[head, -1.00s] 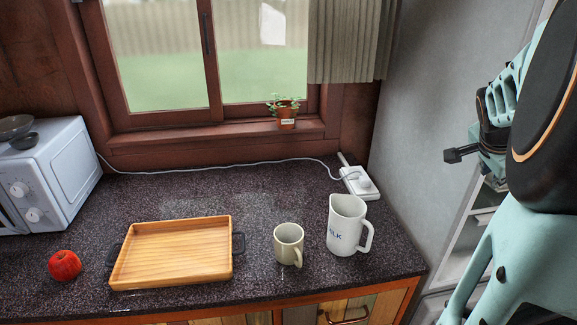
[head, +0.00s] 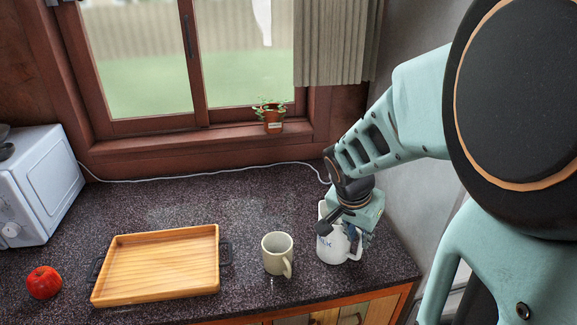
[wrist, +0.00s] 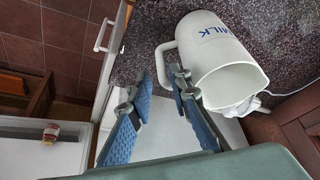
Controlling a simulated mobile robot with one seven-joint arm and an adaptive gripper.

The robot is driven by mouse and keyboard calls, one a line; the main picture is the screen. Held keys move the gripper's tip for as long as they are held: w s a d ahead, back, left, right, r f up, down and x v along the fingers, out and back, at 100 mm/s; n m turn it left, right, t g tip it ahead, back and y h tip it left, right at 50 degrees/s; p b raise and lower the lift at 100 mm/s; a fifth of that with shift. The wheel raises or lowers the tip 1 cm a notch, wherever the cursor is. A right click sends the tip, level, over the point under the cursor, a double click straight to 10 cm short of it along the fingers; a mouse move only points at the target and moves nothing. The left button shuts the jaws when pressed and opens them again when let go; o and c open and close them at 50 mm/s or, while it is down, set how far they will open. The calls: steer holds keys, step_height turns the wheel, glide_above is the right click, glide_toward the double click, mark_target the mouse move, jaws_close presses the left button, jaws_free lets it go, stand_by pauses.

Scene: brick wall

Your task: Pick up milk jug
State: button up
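The white milk jug (head: 330,250) stands on the counter near its right front, partly hidden by my gripper (head: 350,232). In the wrist view the jug (wrist: 225,62) shows its "MILK" lettering, its open mouth and its handle. My gripper (wrist: 157,78) is open there, with its two blue-padded fingers apart. The jug's handle appears between or just beyond the fingertips; the right finger is close to the jug's side. I cannot tell whether either finger touches it.
A beige mug (head: 277,254) stands just left of the jug. A wooden tray (head: 160,290) and a red apple (head: 43,282) lie further left. A potted plant (head: 272,118) sits on the window sill. The counter behind the mug is clear.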

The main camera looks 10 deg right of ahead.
mark_target(360, 245)
steer(key=x, duration=0.8)
steer(key=shift+w+d, duration=0.1)
jaws_close()
